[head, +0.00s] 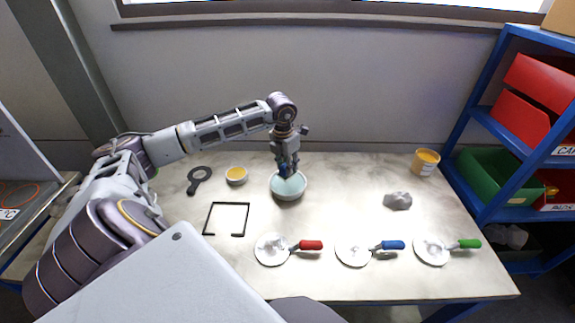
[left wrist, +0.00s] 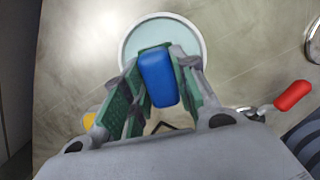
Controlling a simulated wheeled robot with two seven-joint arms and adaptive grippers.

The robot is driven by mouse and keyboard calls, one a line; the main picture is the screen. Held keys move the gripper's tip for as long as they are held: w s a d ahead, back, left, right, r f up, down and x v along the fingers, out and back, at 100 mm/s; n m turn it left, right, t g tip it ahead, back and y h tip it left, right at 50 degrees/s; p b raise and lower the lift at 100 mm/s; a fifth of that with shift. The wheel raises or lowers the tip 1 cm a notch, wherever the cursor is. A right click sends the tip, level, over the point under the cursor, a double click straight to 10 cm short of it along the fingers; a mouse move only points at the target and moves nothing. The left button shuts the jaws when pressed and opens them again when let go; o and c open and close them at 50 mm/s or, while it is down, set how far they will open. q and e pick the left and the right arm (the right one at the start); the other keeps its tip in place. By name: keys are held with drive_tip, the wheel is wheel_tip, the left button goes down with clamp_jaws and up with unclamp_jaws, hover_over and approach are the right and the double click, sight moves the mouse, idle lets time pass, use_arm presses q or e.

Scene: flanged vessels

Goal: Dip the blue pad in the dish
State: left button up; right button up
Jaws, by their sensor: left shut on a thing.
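The blue pad (left wrist: 158,78) is held between the fingers of my left gripper (left wrist: 155,95), which is shut on it. In the head view my left gripper (head: 287,170) points down over the dish (head: 289,194), a round white-rimmed bowl with pale teal contents. The dish also shows in the left wrist view (left wrist: 130,42), beyond the pad. The pad is over the near part of the dish's opening; I cannot tell whether it touches the contents. In the head view the pad is mostly hidden by the fingers. My right gripper is not in view.
A small yellow-filled bowl (head: 236,176), a dark ring tool (head: 199,178) and a black frame (head: 227,219) lie left. A grey lump (head: 398,201) and yellow tub (head: 425,162) stand right.

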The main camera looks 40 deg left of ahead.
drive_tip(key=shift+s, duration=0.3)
use_arm(q)
drive_tip(key=shift+r+p, duration=0.8)
drive_tip(key=shift+r, duration=1.2)
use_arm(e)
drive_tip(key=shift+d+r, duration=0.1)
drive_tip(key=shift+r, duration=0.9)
